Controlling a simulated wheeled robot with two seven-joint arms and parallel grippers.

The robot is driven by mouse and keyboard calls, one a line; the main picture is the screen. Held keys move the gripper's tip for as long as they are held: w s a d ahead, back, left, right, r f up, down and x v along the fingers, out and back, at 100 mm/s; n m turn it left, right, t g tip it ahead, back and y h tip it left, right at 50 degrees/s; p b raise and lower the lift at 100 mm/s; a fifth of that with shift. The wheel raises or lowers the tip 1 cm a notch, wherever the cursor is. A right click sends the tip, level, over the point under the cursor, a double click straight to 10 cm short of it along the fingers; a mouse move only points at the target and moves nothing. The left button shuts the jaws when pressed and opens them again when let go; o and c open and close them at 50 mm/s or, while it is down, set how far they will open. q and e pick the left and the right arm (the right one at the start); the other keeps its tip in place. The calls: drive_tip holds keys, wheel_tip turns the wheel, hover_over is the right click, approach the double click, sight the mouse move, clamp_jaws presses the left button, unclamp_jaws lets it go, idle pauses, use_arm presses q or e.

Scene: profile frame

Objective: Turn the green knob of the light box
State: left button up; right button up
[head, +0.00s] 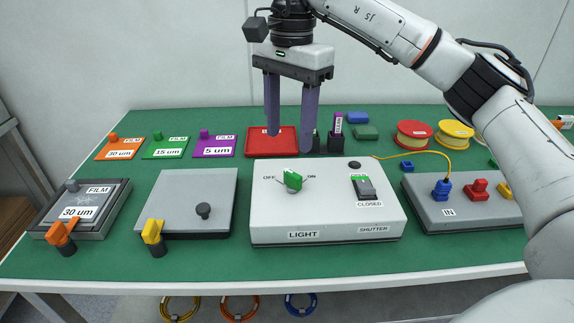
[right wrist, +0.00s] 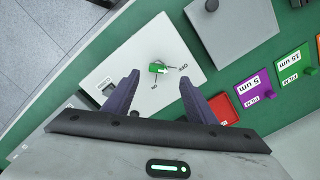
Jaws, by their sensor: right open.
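The light box (head: 325,226) is a white box with a dark base at the middle of the table. Its green knob (head: 292,180) sits on the top between the OFF and ON marks, and its pointer cannot be read clearly. The knob also shows in the right wrist view (right wrist: 159,69). My right gripper (head: 290,128) is open and empty, pointing down above and behind the knob, apart from it. In the right wrist view its two purple fingers (right wrist: 158,92) stand on either side below the knob. My left gripper is not in view.
A shutter switch (head: 364,187) marked CLOSED sits right of the knob. A grey plate box (head: 187,190) stands to the left, and a grey socket box (head: 465,212) with a yellow cable to the right. A red tray (head: 258,145) and black holder lie behind. The front table strip is clear.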

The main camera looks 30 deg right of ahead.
sight(293, 173)
drive_tip(key=f, duration=0.6)
drive_tip(key=d+f, duration=0.1)
drive_tip(key=f, duration=0.2)
drive_tip(key=shift+f+b, duration=0.3)
drive_tip(key=shift+b, duration=0.1)
drive_tip(key=shift+c, duration=0.3)
drive_tip(key=c, duration=1)
